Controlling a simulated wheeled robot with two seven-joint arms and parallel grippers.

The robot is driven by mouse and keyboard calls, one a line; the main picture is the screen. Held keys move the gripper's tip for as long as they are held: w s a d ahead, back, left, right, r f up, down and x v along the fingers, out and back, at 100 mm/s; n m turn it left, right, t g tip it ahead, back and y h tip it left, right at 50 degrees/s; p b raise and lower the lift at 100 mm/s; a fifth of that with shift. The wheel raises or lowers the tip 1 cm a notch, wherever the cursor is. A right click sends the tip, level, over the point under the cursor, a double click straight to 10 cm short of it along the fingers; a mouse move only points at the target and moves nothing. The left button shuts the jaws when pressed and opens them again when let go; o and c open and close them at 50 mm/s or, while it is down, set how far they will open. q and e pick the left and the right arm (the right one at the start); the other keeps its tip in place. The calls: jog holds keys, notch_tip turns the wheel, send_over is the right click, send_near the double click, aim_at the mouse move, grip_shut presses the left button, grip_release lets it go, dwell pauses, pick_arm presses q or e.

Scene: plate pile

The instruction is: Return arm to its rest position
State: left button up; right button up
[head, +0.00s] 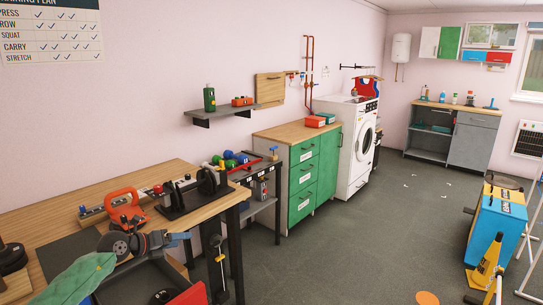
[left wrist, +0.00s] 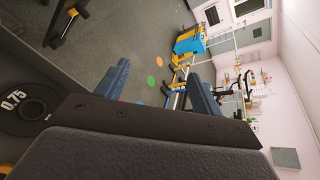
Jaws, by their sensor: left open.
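My left gripper (head: 172,240) is low at the left of the head view, over the front of the wooden workbench (head: 190,170). In the left wrist view its two blue-grey fingers (left wrist: 157,90) stand wide apart with nothing between them. A dark weight plate (left wrist: 30,110) marked 0.75 lies at the lower left of that view, beside the gripper and apart from the fingers. Dark stacked plates (head: 11,257) sit at the far left of the bench in the head view. My right gripper is not in view.
A black stand with discs (head: 190,192) and an orange round-topped object (head: 124,207) are on the bench near the gripper.

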pick_arm(q)
jog(key=s+a+r+n+t+y, duration=0.15)
jog(key=r+n+t+y, duration=0.25)
jog(key=r+n+t, duration=0.45)
jog(key=a+r+n+t+y, duration=0.2)
jog(key=r+n+t+y, duration=0.35)
jog(key=r+n, duration=0.55)
jog(key=s+d+f+n+g+y, duration=0.1)
jog(key=s+f+n+g+y, duration=0.1)
jog(key=s+f+n+g, duration=0.65)
jog(key=s+d+f+n+g+y, duration=0.2)
jog(key=s+f+n+g+y, duration=0.15)
jog(key=f, duration=0.95)
jog(key=s+d+f+g+h, duration=0.2)
jog(key=s+d+f, duration=0.3)
jog(key=s, duration=0.7)
jog(key=s+d+f+n+g+h, duration=0.1)
jog(key=s+d+f+g+h, duration=0.2)
jog(key=s+d+f, duration=0.3)
jog(key=s+d+f+n+g+h+p, duration=0.1)
jog(key=s+d+f+g, duration=0.3)
jog(key=s+f, duration=0.8)
jog(key=s+d+h, duration=0.1)
jog(key=s+d, duration=0.1)
jog(key=s, duration=0.6)
jog(key=shift+g, duration=0.3)
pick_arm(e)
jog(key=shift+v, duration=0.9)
